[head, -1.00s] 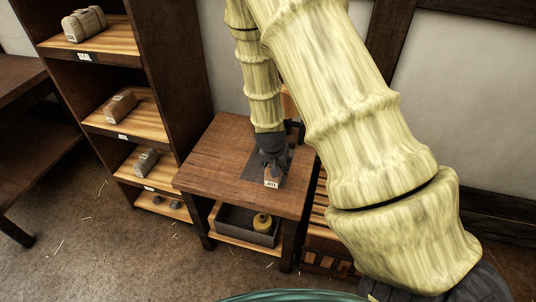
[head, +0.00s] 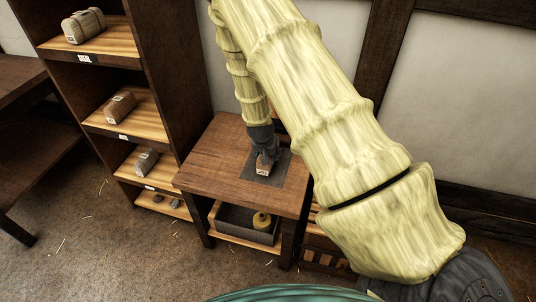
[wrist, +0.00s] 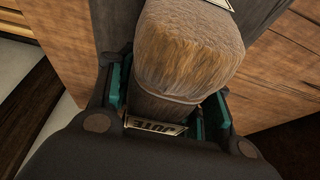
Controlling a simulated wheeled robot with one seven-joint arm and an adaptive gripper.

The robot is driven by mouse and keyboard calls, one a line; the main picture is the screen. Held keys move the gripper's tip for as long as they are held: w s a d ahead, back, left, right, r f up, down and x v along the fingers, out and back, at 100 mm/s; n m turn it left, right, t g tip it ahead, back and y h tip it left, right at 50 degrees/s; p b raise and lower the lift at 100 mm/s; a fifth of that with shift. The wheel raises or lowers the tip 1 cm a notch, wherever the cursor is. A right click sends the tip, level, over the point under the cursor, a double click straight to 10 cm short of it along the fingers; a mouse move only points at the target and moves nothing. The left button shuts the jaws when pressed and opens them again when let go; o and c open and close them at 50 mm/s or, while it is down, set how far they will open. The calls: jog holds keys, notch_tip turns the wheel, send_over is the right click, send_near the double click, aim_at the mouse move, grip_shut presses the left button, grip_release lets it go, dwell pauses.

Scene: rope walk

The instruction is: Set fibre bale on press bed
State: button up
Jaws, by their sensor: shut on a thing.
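The fibre bale (wrist: 185,45) is a brown, bound block with a JUTE tag in the wrist view. In the head view it is mostly hidden by my gripper, with only its pale label end (head: 262,171) showing. My gripper (head: 264,158) is shut on the bale, and its teal-padded fingers (wrist: 170,105) flank it in the wrist view. A dark square plate (head: 282,178), which looks like the press bed, lies on the brown table top. The bale is over this plate; I cannot tell whether it touches.
A shelf unit (head: 125,50) at left carries a tan bale (head: 84,26), a brown block (head: 120,106) and a grey bundle (head: 146,162). A grey bin (head: 235,222) with a yellow item (head: 262,221) sits under the table (head: 215,160). The table top's left side is clear.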

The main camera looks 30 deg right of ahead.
jog(key=shift+f, duration=0.1)
jog(key=o, duration=1.1)
jog(key=shift+f, duration=0.1)
jog(key=v, duration=1.2)
jog(key=shift+b, duration=0.35)
